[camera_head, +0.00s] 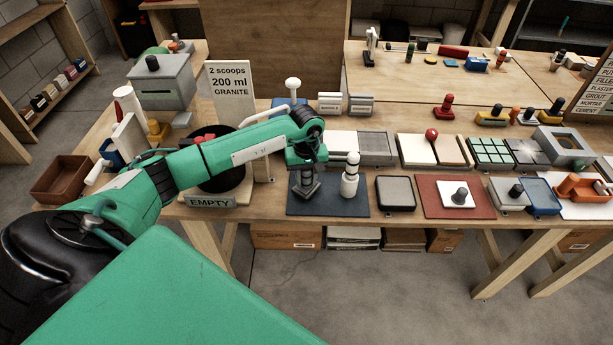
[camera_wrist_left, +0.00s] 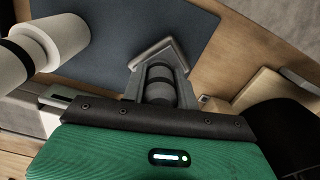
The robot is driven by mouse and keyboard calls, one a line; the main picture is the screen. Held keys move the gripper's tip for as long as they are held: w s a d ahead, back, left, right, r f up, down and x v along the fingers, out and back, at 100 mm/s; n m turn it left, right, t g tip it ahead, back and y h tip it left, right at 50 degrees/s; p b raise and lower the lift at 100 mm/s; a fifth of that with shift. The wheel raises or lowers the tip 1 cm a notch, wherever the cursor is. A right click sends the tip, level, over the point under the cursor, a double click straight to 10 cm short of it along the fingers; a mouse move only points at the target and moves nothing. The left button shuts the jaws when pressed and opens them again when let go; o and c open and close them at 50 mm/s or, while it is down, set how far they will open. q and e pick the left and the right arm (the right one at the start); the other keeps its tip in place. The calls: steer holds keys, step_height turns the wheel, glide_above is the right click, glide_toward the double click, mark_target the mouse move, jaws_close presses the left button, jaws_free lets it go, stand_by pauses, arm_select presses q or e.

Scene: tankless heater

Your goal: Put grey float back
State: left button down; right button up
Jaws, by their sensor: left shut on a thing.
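My left gripper (camera_head: 306,180) is over the dark blue-grey mat (camera_head: 328,208) at the near edge of the workbench. It is shut on the grey float, a grey piece (camera_head: 308,190) with a dark round handle, which is partly hidden by the gripper. In the left wrist view the float (camera_wrist_left: 160,53) shows a pale angular plate beyond the fingers, with its ribbed handle between the fingers (camera_wrist_left: 160,88). The mat (camera_wrist_left: 105,40) lies below it. I cannot tell whether the float touches the mat. My right gripper is not in view.
A white banded cylinder (camera_head: 350,178) stands upright on the mat just right of the gripper; it also shows in the left wrist view (camera_wrist_left: 55,42). A grey tray (camera_head: 396,193) lies right of the mat. A dark round bowl (camera_head: 222,180) and the "EMPTY" sign (camera_head: 210,201) are left.

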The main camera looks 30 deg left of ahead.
arm_select(q)
steer(key=shift+f+b, duration=0.5)
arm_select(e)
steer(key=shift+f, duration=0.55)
arm_select(q)
steer(key=c, duration=1)
jaws_free()
step_height(320, 180, up, 10)
steer(key=shift+w+a+r+b, duration=0.1)
steer(key=shift+b, duration=1.15)
step_height(320, 180, up, 2)
steer(key=shift+r, duration=0.8)
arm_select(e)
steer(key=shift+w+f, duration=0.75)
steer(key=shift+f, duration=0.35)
